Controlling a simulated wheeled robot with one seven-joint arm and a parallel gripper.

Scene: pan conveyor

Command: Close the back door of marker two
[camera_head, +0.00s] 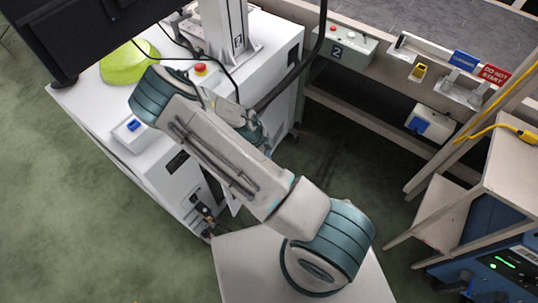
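A white machine cabinet (110,140) stands at the upper left, with a white column (222,30) on top that carries a small dark label. A back door cannot be clearly made out; a pale panel edge shows beside the cabinet's lower right, partly behind my arm. My gripper cannot be made out; the arm's far end is hidden behind my upper arm, close to the cabinet.
A red button (200,69) and a lime-green object (128,62) are on the cabinet, with cables hanging nearby. A black screen (95,35) overhangs it. A wooden stand (512,165) and blue unit (490,250) are at the right. Green floor (90,230) is free at lower left.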

